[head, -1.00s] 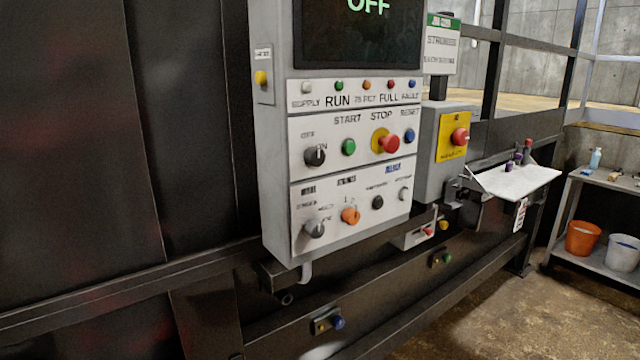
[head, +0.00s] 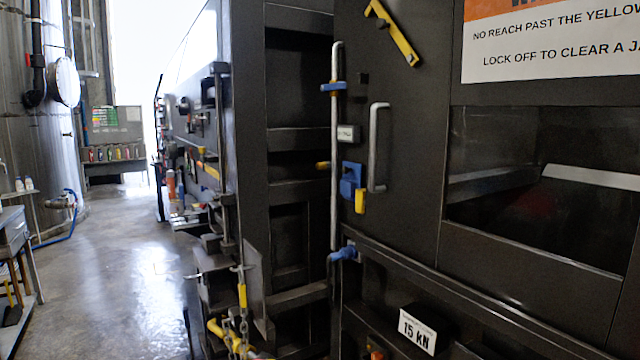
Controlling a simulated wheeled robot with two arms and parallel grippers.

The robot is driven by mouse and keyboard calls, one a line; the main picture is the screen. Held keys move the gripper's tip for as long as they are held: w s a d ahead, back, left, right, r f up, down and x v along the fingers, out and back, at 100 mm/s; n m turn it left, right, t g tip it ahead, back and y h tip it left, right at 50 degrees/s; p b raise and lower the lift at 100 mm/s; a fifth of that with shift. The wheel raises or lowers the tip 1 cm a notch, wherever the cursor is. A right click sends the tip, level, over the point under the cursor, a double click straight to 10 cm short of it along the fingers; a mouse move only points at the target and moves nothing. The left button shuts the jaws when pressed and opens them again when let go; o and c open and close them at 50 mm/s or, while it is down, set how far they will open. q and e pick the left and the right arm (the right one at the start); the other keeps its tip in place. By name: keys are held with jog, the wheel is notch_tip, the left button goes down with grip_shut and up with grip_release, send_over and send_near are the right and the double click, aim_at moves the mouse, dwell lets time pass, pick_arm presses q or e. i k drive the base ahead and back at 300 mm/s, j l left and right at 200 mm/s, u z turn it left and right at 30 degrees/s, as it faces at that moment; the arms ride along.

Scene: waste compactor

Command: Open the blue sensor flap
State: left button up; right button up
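No part clearly identifiable as the blue sensor flap shows in the head view. The blue parts are on the dark machine front: a blue block (head: 351,178) beside a yellow tag (head: 360,201), a small blue collar (head: 333,87) high on a vertical grey rod (head: 335,140), and a blue fitting (head: 343,254) at the rod's lower end. I cannot tell if any of them is the flap. Neither of my grippers is in view.
A dark door with a grey handle (head: 376,148) and a window opening (head: 540,180) fills the right. Yellow-handled parts and a chain (head: 243,328) stick out near the centre bottom. Clear concrete floor (head: 130,250) lies at left.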

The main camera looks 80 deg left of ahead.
aim_at(351, 181)
jog(key=u, duration=2.35)
